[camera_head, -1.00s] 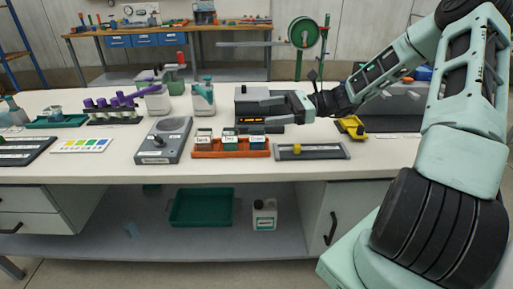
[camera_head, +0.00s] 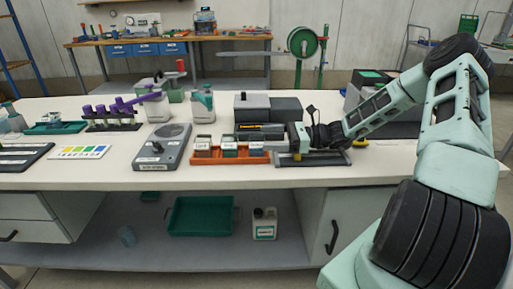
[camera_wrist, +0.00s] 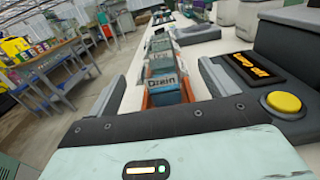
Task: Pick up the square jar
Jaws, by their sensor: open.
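Three small square jars with white labels stand in a row in an orange tray (camera_head: 231,161): a left jar (camera_head: 202,147), a middle jar (camera_head: 229,149) and a right jar (camera_head: 256,151). In the wrist view the nearest jar (camera_wrist: 165,88) has a label reading "Drain", with the others behind it. My gripper (camera_head: 274,150) is open and low at the tray's right end, pointing left along the row. In the wrist view its fingers (camera_wrist: 160,84) lie on either side of the near end of the tray. I cannot tell whether they touch the jar.
A grey device with an orange display (camera_head: 262,131) stands close behind the tray; its yellow button (camera_wrist: 284,102) shows in the wrist view. A grey scale-like box (camera_head: 163,146) is left of the tray. A dark flat rack (camera_head: 312,160) lies under my gripper.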

